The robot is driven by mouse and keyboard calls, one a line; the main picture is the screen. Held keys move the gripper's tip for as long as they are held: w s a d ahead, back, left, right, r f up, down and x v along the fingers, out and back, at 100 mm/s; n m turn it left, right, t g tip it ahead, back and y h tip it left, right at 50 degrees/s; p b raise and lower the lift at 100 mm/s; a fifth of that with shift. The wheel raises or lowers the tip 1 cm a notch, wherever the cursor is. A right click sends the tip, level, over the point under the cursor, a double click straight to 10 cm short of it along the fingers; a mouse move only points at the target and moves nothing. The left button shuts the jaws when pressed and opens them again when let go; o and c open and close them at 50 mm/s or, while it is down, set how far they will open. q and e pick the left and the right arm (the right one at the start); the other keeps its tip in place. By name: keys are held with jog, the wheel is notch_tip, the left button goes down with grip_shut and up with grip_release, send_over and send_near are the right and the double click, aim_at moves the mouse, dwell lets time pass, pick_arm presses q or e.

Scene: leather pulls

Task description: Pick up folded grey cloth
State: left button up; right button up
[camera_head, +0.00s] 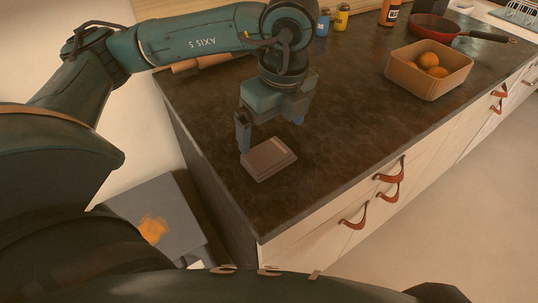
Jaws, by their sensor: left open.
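The folded grey cloth (269,160) lies flat on the dark countertop near its left corner. It looks like a small brownish-grey folded block. My left gripper (270,135) is above and just behind the cloth, pointing down. Its jaws are open, with one finger at the left and the other at the right, and nothing shows between them. I cannot tell whether the left finger touches the cloth's edge. My right gripper does not show.
A box of oranges (428,82) stands on the dark countertop (340,130) to the right. A red pan (435,28) and several bottles stand at the back. Red leather pulls (354,217) stick out from the cabinet front. The counter right of the cloth is clear.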

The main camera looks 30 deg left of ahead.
aim_at(269, 151)
pick_arm(q)
jog(key=shift+w+a+f+p, duration=0.15)
jog(key=shift+a+f, duration=0.1)
jog(key=shift+f, duration=1.45)
jog(key=shift+a+f+p, duration=0.15)
jog(key=shift+a+f, duration=0.1)
jog(key=shift+f, duration=1.45)
jog(key=c, duration=0.7)
notch_tip(269, 151, up, 10)
jog(key=o, duration=0.5)
jog(key=shift+c, duration=0.2)
jog(key=c, duration=0.4)
